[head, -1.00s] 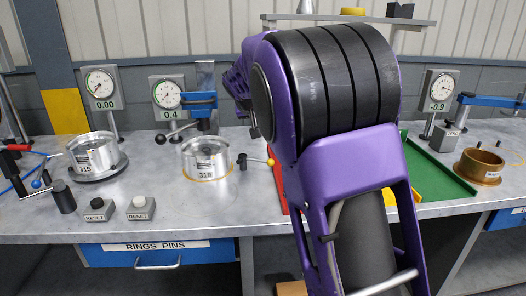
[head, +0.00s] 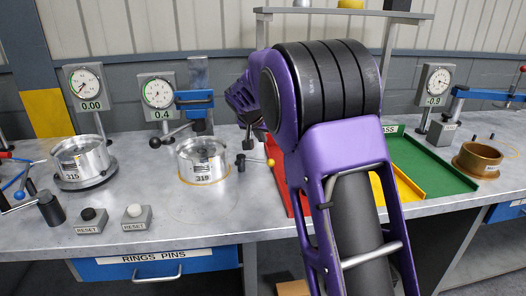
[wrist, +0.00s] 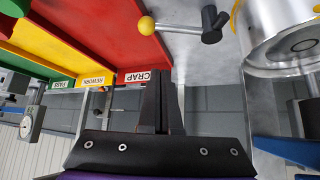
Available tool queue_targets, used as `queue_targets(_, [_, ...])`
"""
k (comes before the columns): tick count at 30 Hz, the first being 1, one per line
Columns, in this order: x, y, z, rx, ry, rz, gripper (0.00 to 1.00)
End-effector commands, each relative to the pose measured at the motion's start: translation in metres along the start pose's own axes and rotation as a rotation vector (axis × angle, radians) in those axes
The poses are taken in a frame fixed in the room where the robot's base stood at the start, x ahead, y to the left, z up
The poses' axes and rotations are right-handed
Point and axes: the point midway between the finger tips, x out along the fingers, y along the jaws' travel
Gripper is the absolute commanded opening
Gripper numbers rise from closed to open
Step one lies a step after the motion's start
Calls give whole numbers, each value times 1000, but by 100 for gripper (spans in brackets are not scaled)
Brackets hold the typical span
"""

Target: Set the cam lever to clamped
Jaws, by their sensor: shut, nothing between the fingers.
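A small lever with a yellow ball (head: 270,162) and a dark hub (head: 241,162) stands on the bench, right of the silver ring marked 318 (head: 203,165). I take it for the cam lever; no label shows on it. In the wrist view its yellow ball (wrist: 146,25), grey rod and dark hub (wrist: 211,24) lie beyond the fingertips. My gripper (wrist: 163,78) is shut and empty, apart from the lever. In the head view the dark fingers (head: 248,140) show just above the lever, partly hidden by my purple arm.
Red, yellow and green trays lie right of the lever; the green tray (head: 430,165) shows best. A gauge reading 0.4 (head: 157,92) and a blue clamp (head: 195,98) stand behind ring 318. Two reset buttons (head: 135,212) sit at the front left. A brass ring (head: 478,158) is far right.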

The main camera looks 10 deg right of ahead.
Motion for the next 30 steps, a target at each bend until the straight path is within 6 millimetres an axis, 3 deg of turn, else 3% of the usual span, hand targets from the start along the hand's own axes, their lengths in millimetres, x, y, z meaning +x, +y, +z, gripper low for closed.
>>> queue_targets(17, [102,1,2,0,-2,2,0])
queue_targets(21, [86,0,16,-1,1,-2,0])
queue_targets(30, [74,1,32,-1,0,1,0])
